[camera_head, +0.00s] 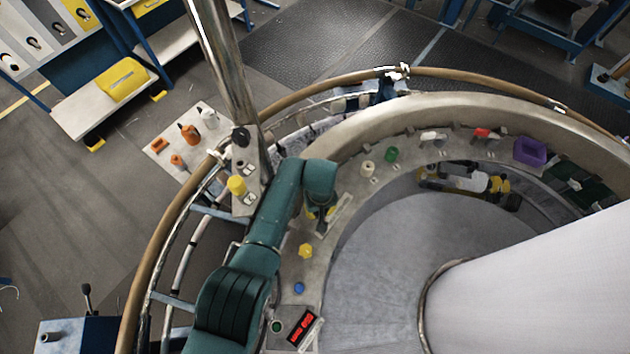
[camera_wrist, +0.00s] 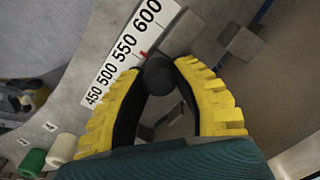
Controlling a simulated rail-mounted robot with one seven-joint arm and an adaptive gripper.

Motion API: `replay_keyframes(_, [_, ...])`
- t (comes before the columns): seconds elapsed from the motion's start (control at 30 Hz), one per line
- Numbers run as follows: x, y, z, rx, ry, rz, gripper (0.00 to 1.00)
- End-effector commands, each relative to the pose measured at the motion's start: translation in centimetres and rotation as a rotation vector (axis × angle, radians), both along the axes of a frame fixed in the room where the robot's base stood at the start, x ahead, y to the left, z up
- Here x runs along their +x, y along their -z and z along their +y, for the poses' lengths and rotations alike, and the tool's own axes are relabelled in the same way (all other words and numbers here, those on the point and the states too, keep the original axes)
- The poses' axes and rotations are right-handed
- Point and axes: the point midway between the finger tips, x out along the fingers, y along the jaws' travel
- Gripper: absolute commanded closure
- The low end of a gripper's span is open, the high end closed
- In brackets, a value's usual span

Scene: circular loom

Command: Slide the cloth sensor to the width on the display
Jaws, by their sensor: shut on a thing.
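My gripper (camera_wrist: 158,62) has its two yellow-padded fingers closed around a dark round knob (camera_wrist: 158,77), the cloth sensor's handle. In the head view my gripper (camera_head: 320,214) is over the ring-shaped table, and my arm partly hides it. A white scale (camera_wrist: 122,56) printed 450, 500, 550 and 600 runs beside the knob. A small red pointer (camera_wrist: 143,54) shows at the scale's edge, roughly between 550 and 600. The display (camera_head: 301,325) with red digits lies at the ring's lower left. Its digits are too small to read surely.
A yellow knob (camera_head: 306,251) and a blue button (camera_head: 299,288) sit on the ring between gripper and display. A green spool (camera_head: 391,154) and a cream spool (camera_head: 367,168) stand further along. A large white cylinder (camera_head: 540,290) fills the lower right.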

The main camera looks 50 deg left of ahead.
Motion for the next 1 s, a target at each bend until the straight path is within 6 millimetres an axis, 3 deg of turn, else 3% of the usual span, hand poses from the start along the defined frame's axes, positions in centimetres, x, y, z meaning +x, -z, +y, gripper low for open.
replay_keyframes(0.03, [0.5,0.7,0.2,0.003,0.0,0.0,1.0])
replay_keyframes(0.4, [0.9,0.2,0.3,0.0,0.0,0.005,1.0])
replay_keyframes(0.43, [0.9,0.2,0.3,0.0,0.0,0.005,0.7])
replay_keyframes(0.57, [0.9,0.1,0.3,0.0,0.0,0.004,0.45])
replay_keyframes(0.87, [1.0,0.0,0.3,0.0,0.0,0.002,0.42])
replay_keyframes(1.0, [1.0,-1.5,0.3,0.002,0.0,-0.001,0.42])
